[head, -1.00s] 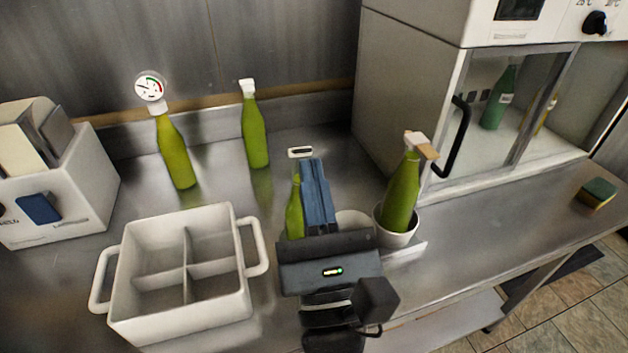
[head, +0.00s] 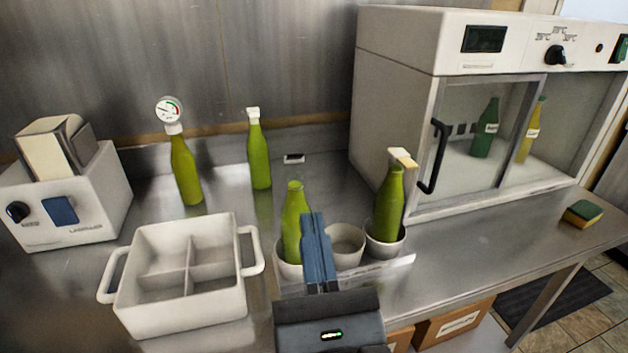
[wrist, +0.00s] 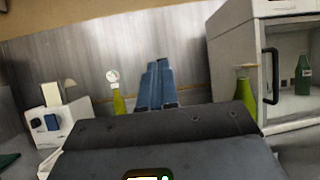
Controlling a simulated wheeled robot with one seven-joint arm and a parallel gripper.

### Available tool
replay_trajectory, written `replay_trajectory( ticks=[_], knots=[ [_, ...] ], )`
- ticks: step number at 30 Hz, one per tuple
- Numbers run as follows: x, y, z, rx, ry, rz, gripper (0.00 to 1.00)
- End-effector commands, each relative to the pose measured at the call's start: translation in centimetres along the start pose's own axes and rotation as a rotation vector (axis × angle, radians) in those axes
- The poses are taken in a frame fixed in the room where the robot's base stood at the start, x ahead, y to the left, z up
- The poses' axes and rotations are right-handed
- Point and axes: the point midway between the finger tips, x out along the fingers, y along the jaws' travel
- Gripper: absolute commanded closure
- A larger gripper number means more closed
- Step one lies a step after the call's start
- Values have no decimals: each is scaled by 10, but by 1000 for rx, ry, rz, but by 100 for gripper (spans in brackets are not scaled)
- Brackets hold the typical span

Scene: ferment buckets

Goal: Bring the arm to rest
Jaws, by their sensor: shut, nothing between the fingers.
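My gripper (head: 316,238) is in the lower middle of the head view, its blue fingers pressed together with nothing between them. It is in front of a rack (head: 400,262) of white cups. A green bottle (head: 294,225) stands in the left cup, just left of my fingers and partly hidden by them. The middle cup (head: 347,243) looks empty. Another green bottle (head: 388,207) with a white and tan top stands in the right cup. In the wrist view the shut fingers (wrist: 155,85) point toward the back wall.
A white divided crate (head: 183,300) stands at the left. Two green bottles, one with a gauge (head: 187,170) and one with a white cap (head: 259,157), stand behind. A labelled box (head: 70,205) is far left, a glass-doored cabinet (head: 395,110) right, a sponge (head: 582,213) far right.

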Motion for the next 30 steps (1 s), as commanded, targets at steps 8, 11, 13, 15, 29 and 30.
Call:
replay_trajectory(
  ticks=[8,11,13,15,29,30],
  knots=[
    [-48,-36,-16,-375,68,-7,100],
    [-83,-60,-22,-667,123,9,100],
    [-108,-75,-25,-875,163,32,100],
    [-133,-88,-25,-1079,204,66,100],
    [-288,-148,1,-2333,391,606,100],
    [-300,-151,6,-2427,389,679,100]
  ],
)
